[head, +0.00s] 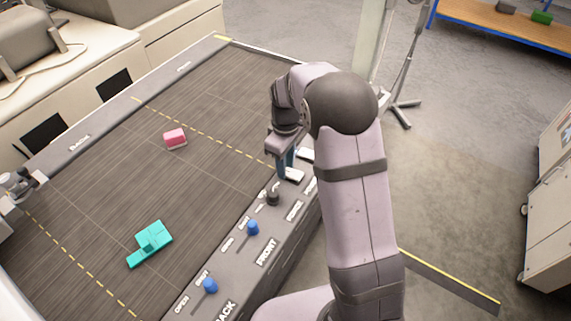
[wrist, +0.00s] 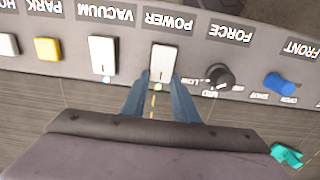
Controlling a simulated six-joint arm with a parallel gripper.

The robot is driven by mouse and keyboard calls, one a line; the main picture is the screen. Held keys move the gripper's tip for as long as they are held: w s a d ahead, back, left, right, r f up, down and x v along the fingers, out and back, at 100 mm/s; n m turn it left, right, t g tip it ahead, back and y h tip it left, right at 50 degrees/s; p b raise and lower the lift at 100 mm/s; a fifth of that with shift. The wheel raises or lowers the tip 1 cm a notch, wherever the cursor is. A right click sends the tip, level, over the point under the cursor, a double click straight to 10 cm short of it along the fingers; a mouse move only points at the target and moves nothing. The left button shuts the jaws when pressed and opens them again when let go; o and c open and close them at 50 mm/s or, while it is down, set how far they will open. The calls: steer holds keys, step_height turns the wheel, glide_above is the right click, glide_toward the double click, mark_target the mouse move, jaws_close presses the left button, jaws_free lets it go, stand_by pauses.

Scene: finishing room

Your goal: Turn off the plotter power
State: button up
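The plotter's power switch is a white rocker (wrist: 164,62) under an upside-down POWER label (wrist: 167,22) in the wrist view. A small green light (wrist: 158,87) shows at its edge. My gripper (wrist: 160,80) has two blue fingers, apart, with the switch's near end between or just beyond their tips. No object is held. Whether the fingers touch the switch, I cannot tell. In the head view my gripper (head: 284,162) points down at the control strip, beside a white switch (head: 293,175) that it partly hides.
The VACUUM switch (wrist: 103,55) and yellow PARK button (wrist: 47,49) lie left of POWER in the wrist view. The black FORCE knob (wrist: 220,76) and a blue lever (wrist: 281,83) lie right. A pink block (head: 175,138) and teal piece (head: 151,242) rest on the dark bed.

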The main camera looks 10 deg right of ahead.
mark_target(296, 174)
steer(key=shift+s+d+t+y+b, duration=0.25)
steer(key=shift+t+y+b, duration=0.6)
steer(key=shift+b, duration=1.3)
steer(key=shift+d+r+t+y+b, duration=0.1)
steer(key=shift+t+y+b, duration=0.25)
steer(key=shift+b, duration=0.6)
steer(key=shift+r, duration=0.25)
steer(key=o, duration=1.1)
steer(key=shift+s, duration=0.1)
steer(key=shift+c, duration=0.2)
steer(key=shift+r, duration=0.1)
steer(key=shift+b+v, duration=0.95)
steer(key=shift+v, duration=2.7)
steer(key=shift+d, duration=0.1)
